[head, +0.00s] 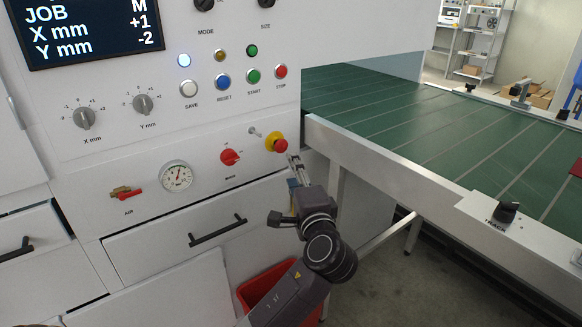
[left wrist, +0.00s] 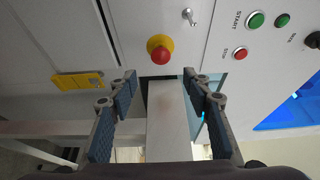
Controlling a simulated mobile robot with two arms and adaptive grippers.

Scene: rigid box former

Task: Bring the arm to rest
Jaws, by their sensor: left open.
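My left arm (head: 320,245) reaches up from the bottom middle of the head view to the front of the white machine. My left gripper (head: 294,168) is just below the red emergency stop button (head: 278,144) with its yellow collar. In the left wrist view the two blue-padded fingers (left wrist: 160,82) are spread wide with nothing held between them. The button (left wrist: 160,51) shows beyond the fingertips, apart from them. My right gripper is in neither view.
The control panel (head: 145,78) has knobs, coloured push buttons, a pressure gauge (head: 176,177) and a red-handled air valve (head: 126,193). A green conveyor (head: 400,112) with a pale side rail (head: 380,160) runs to the right of the gripper. A red bin (head: 262,287) stands below, behind my arm.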

